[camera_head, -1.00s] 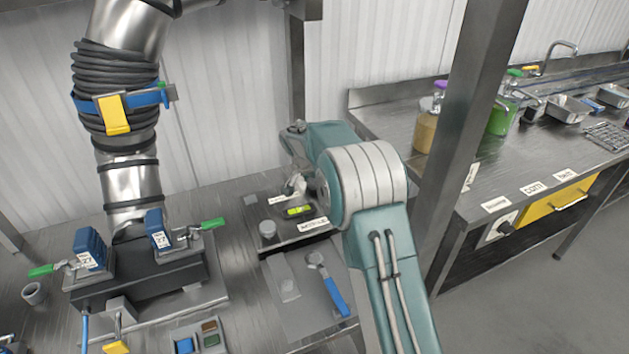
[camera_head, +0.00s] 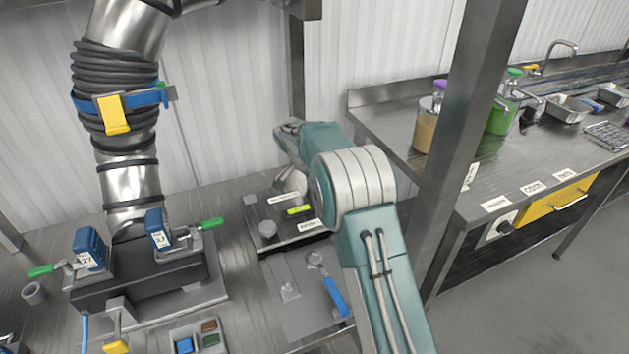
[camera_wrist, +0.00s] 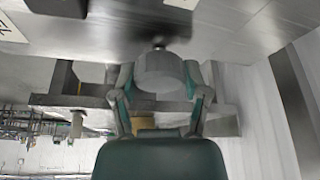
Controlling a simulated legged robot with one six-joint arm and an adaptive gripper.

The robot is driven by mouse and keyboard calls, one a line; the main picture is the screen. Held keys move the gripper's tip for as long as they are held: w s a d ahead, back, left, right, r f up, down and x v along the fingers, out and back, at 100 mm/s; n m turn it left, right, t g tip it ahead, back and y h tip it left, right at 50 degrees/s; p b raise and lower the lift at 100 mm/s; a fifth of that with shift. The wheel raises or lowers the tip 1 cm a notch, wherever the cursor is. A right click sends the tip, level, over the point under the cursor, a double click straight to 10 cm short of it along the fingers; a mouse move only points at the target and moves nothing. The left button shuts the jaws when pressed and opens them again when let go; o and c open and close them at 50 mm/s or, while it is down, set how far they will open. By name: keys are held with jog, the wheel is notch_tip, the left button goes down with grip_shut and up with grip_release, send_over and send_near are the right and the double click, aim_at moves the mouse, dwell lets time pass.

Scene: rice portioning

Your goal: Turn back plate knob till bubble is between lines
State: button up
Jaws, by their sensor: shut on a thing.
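In the head view my gripper is at the plate's far side, mostly hidden by my teal arm.
A black fixture (camera_head: 143,282) with blue blocks and green-handled clamps stands left of the plate. A blue-handled tool (camera_head: 333,293) lies on a grey mat in front. A steel post (camera_head: 462,150) rises right of my arm. A counter with bottles (camera_head: 425,130) is behind it.

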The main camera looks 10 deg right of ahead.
jog(key=o, duration=1.1)
jog(key=shift+a+f, duration=0.15)
jog(key=shift+f, duration=0.1)
jog(key=shift+o, duration=0.2)
jog(key=shift+r, duration=0.15)
jog(key=shift+r, duration=0.15)
jog(key=shift+a+r, duration=0.1)
jog(key=shift+r, duration=0.2)
jog(key=v, duration=1.1)
jog(key=shift+a, duration=0.1)
